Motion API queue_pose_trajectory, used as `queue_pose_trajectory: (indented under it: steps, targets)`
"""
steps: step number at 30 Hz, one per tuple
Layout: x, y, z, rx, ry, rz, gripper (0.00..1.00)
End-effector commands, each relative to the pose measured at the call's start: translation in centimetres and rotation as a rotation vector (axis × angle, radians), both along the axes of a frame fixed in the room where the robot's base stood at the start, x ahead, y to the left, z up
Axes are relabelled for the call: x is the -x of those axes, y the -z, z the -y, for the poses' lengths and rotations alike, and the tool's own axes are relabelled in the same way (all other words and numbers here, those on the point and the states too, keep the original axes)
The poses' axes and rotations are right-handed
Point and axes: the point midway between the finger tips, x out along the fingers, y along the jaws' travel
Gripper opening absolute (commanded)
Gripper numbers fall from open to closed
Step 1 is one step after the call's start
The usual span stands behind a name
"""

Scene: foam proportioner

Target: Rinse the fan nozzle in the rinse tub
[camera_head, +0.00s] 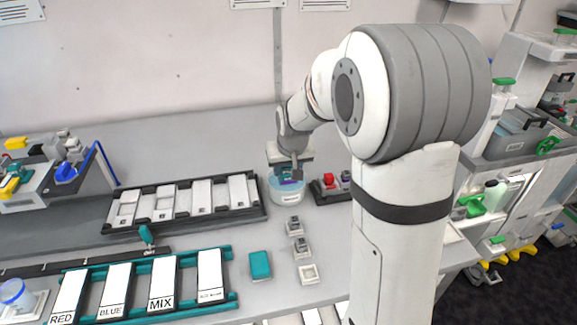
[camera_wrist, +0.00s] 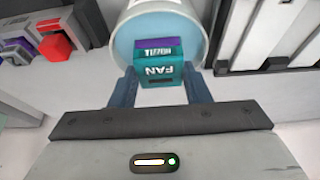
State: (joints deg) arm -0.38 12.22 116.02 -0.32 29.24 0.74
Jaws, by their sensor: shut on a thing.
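The fan nozzle (camera_wrist: 158,72) is a teal block with "FAN" lettering and a purple part at its far end. My gripper (camera_wrist: 160,88) is shut on it, one dark finger on each side. The rinse tub (camera_wrist: 202,22) is a round, pale container with a bluish inside. In the wrist view the nozzle's purple end lies over the tub's opening; I cannot tell how deep it is. In the head view the tub (camera_head: 287,196) stands on the bench, with my gripper (camera_head: 289,176) right over it and the nozzle mostly hidden.
A dark rack with white slots (camera_head: 187,203) stands left of the tub. A dark holder with a red block (camera_head: 328,180) is close on its right. Small grey blocks and a teal block (camera_head: 260,265) lie in front. The teal RED/BLUE/MIX rack (camera_head: 142,290) is at front left.

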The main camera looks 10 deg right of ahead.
Motion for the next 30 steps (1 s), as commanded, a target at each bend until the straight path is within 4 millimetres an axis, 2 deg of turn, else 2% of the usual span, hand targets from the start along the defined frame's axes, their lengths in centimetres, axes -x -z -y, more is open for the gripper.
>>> queue_pose_trajectory:
  steps: [15,30]
  targets:
    - [0.0,3.4,0.0,0.0,0.0,0.0,0.21]
    - [-0.1,3.6,-0.1,0.0,-0.001,0.001,0.21]
